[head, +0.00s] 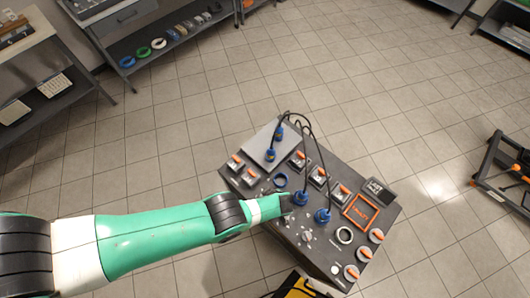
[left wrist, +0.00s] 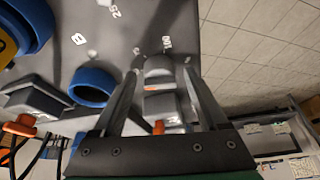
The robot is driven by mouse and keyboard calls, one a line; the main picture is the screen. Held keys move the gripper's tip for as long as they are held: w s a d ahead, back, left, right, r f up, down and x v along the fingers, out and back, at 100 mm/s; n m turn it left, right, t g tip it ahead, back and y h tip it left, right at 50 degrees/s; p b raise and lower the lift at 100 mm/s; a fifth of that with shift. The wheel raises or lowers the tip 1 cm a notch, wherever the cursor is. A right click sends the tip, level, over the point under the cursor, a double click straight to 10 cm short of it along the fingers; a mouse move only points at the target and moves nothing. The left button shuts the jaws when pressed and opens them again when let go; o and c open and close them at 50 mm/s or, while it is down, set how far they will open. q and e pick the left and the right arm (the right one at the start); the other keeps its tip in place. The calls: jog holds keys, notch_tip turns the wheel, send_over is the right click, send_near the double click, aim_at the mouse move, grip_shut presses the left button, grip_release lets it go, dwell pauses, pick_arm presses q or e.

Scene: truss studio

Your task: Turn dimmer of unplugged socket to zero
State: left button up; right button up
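A dark control box (head: 262,185) stands on the tiled floor in the head view. Its top has an empty blue socket (head: 280,180), which also shows as an open blue ring in the left wrist view (left wrist: 92,86). Black cables end in blue plugs at two other sockets (head: 301,198) (head: 322,215). Small grey dimmer knobs (head: 308,236) sit near its front-left edge. My left gripper (head: 287,202) is over the panel. In the left wrist view its fingers (left wrist: 161,75) stand apart on both sides of a grey knob (left wrist: 159,67), with gaps visible. My right gripper is not in view.
Orange-handled switches (head: 318,175) stand on the panel, and more orange knobs (head: 376,236) line its right side. Cables arch over the back from a grey plate (head: 262,140). A yellow object (head: 300,287) is at the bottom edge. Shelves (head: 165,45) stand behind; floor between is clear.

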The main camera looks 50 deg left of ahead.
pick_arm(q)
jog(key=p+v, duration=0.9)
jog(key=v, duration=0.2)
jog(key=shift+d+r+p, duration=0.2)
jog(key=shift+r+p, duration=0.1)
jog(key=shift+p, duration=0.05)
